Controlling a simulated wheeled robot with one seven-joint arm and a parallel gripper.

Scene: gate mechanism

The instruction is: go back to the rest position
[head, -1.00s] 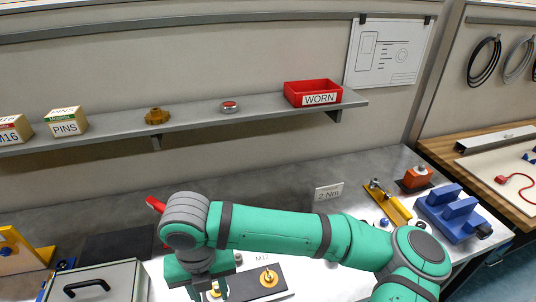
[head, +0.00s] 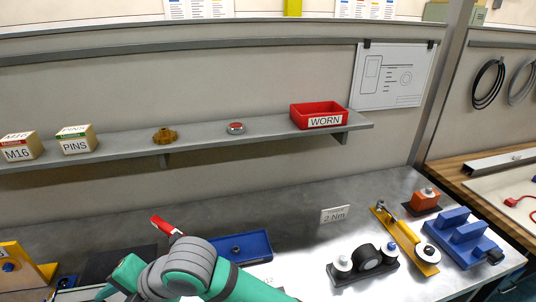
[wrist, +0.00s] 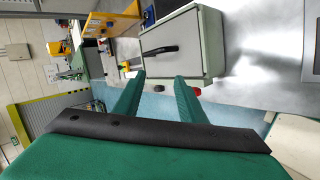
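My gripper (wrist: 159,76) shows in the wrist view with its two green fingers spread apart and nothing between them. It is open and points toward a grey box (wrist: 205,62) with a black handle (wrist: 161,50). I cannot tell how far the fingertips are from the box. In the head view my green arm is low at the bottom, left of the middle, and the gripper's fingers cannot be made out there.
A blue tray (head: 254,246) and a red-handled part (head: 166,225) lie close to my arm. A black fixture with round knobs (head: 362,262), a yellow plate (head: 410,245) and a blue block fixture (head: 463,241) stand right. A shelf (head: 210,137) carries a red WORN bin (head: 322,110).

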